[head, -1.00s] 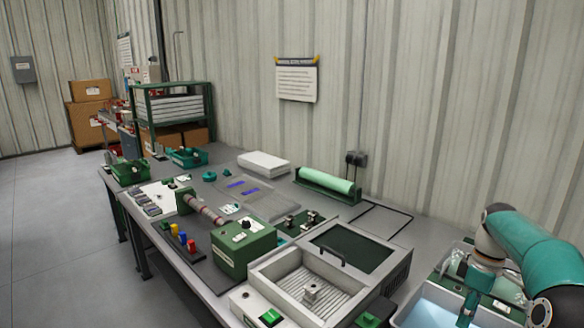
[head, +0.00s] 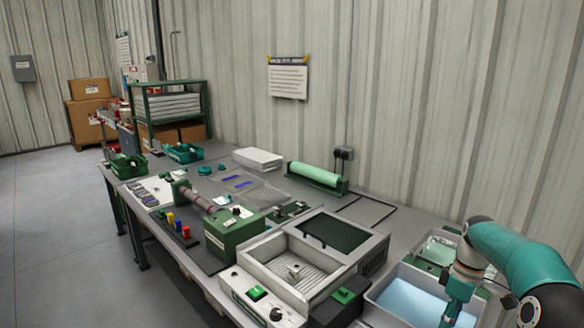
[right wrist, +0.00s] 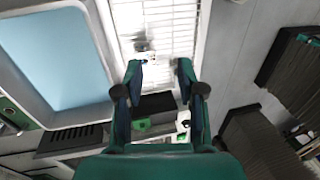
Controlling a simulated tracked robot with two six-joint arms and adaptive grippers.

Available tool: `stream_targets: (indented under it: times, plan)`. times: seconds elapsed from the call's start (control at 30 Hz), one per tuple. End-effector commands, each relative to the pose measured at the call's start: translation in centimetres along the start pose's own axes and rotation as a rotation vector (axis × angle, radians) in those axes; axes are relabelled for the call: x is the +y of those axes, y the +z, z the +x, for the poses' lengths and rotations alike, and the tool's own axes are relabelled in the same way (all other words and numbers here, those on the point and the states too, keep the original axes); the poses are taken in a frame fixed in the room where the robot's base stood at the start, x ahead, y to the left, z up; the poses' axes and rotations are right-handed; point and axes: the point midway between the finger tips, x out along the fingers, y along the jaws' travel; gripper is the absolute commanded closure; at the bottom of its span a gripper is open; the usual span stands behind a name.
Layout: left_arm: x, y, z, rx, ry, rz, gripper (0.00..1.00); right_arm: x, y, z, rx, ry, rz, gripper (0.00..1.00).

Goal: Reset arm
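My right arm comes in at the right edge of the head view, and its teal gripper (head: 452,312) hangs low over the right part of a light-blue-floored tray (head: 370,299), cut off by the bottom edge. In the right wrist view the two fingers (right wrist: 160,78) stand apart with nothing between them, so the gripper is open and empty. Beyond the fingertips lies a bright slatted surface (right wrist: 178,28) with a small block on it. My left gripper is not in view.
The bench holds a grey box with a slatted floor (head: 318,278), a green machine (head: 232,232), a light green roll (head: 318,174) and white sheets (head: 258,159). The corrugated wall (head: 400,90) runs behind. Open floor (head: 60,220) lies at the left.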

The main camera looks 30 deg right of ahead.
Motion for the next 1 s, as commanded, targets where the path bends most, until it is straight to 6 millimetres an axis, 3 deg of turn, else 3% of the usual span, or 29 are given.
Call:
stream_targets:
  times: [0.27, 0.47, 0.6, 0.73, 0.87, 1.0]
  plan:
    - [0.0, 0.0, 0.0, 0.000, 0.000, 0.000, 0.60, -1.7, -4.7, 6.5, 0.022, -0.012, 0.021, 0.61]
    - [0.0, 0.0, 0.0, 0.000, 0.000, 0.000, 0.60, -5.5, -9.1, 14.0, 0.049, -0.034, 0.059, 0.61]
    - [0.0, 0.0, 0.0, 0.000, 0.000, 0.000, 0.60, -11.0, -12.1, 21.1, 0.073, -0.061, 0.114, 0.61]
    - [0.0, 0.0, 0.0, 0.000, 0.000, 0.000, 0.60, -17.4, -13.3, 27.1, 0.091, -0.089, 0.179, 0.61]
    - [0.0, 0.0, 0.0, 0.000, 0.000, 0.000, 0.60, -24.6, -12.5, 32.2, 0.100, -0.116, 0.260, 0.61]
    - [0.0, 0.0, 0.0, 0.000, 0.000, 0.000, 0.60, -31.4, -9.7, 35.6, 0.102, -0.137, 0.351, 0.61]
